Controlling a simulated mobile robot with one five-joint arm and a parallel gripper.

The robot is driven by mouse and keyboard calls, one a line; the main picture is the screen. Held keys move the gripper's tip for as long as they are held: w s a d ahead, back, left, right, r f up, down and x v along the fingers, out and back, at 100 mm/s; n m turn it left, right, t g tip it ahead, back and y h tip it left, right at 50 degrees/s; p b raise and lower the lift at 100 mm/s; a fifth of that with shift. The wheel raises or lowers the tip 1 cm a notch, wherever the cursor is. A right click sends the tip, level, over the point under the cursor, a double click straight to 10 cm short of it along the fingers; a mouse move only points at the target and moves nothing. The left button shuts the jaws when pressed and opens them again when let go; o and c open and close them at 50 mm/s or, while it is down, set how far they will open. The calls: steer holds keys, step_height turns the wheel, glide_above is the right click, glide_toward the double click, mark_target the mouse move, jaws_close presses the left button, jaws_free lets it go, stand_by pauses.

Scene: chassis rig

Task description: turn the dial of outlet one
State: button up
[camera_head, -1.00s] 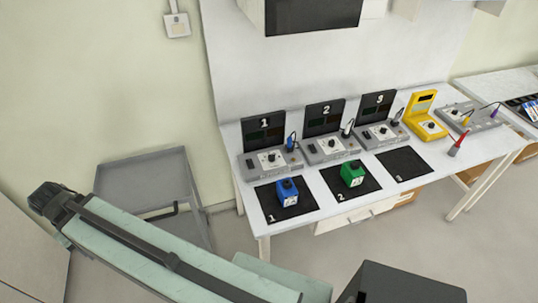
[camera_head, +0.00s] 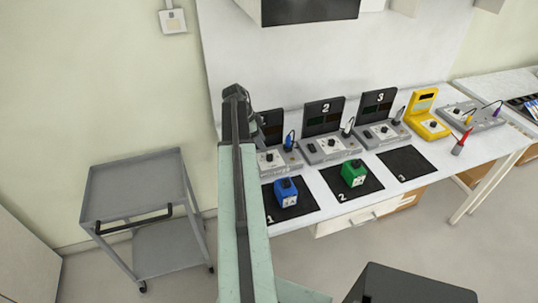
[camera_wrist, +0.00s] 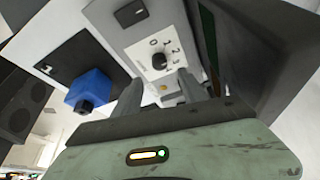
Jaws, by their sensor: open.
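Outlet one is the grey box (camera_head: 277,160) at the left of the row on the white bench, partly hidden behind my arm in the head view. Its black dial (camera_wrist: 159,61) shows in the wrist view, on a white plate with numbers around it. My gripper (camera_wrist: 157,90) is open, its two grey fingers pointing towards the dial with the dial beyond and between their tips. No contact with the dial is visible. A blue block (camera_head: 286,191) with a dark top knob stands on black mat 1 (camera_head: 306,207); it also shows in the wrist view (camera_wrist: 90,90).
Outlet two (camera_head: 328,149) and outlet three (camera_head: 382,134) stand to the right. A green block (camera_head: 354,173) is on mat 2; mat 3 (camera_head: 406,164) is empty. A yellow device (camera_head: 426,115) stands further right. A grey cart (camera_head: 135,178) is left of the bench.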

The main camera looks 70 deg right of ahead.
mark_target(269, 155)
steer(key=b+x, duration=0.7)
steer(key=x, duration=0.1)
steer(key=shift+w+a, duration=0.1)
steer(key=shift+w, duration=0.05)
steer(key=shift+r, duration=0.1)
steer(key=shift+c, duration=0.3)
